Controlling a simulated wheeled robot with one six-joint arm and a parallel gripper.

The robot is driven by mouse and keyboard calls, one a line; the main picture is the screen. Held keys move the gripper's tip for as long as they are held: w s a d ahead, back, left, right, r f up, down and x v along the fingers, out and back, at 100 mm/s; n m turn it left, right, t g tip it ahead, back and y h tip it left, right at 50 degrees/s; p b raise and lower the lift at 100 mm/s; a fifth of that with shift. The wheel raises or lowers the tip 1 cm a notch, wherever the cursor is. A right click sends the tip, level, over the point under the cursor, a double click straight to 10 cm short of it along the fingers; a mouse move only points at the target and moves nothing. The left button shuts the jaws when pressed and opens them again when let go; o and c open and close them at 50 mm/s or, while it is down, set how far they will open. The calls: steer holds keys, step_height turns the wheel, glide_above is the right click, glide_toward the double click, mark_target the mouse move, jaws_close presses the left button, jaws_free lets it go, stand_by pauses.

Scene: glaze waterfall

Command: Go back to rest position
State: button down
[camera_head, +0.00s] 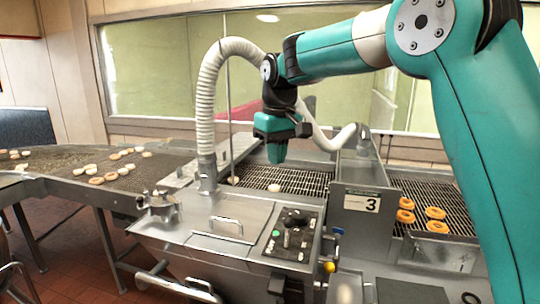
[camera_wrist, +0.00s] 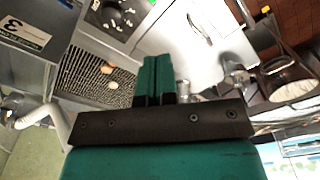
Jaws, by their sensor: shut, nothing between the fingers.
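My gripper (camera_head: 277,152) hangs from my teal arm over the metal machine, above the near part of the wire conveyor grid. Its two teal fingers point down and are shut together with nothing between them. They also show pressed together in the wrist view (camera_wrist: 156,78). The gripper is apart from the machine surfaces below it. Two pale doughnuts lie near it on the wire grid (camera_head: 300,180); one is the right-hand doughnut (camera_head: 274,188). The same grid shows in the wrist view (camera_wrist: 88,72).
A control panel (camera_head: 292,236) with a black knob stands in front. A white ribbed hose (camera_head: 207,100) arches beside my arm. A plate marked 3 (camera_head: 361,202) and several golden doughnuts (camera_head: 436,212) are on the right. A left conveyor (camera_head: 60,165) carries more doughnuts.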

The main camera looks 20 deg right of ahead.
steer(key=s+a+f+n+y+b, duration=0.1)
steer(key=s+f, duration=0.4)
steer(key=s, duration=0.5)
steer(key=s+a+f+n+y+b, duration=0.1)
steer(key=s+a+f+b, duration=0.3)
steer(key=s, duration=0.7)
steer(key=s+a+f+n+y+b, duration=0.1)
steer(key=s+f+b, duration=0.3)
steer(key=s, duration=0.7)
step_height(320, 180, down, 3)
steer(key=shift+a+r+n+g+y, duration=0.2)
steer(key=shift+a+n+g+y, duration=0.2)
steer(key=shift+a, duration=0.5)
steer(key=shift+d, duration=0.15)
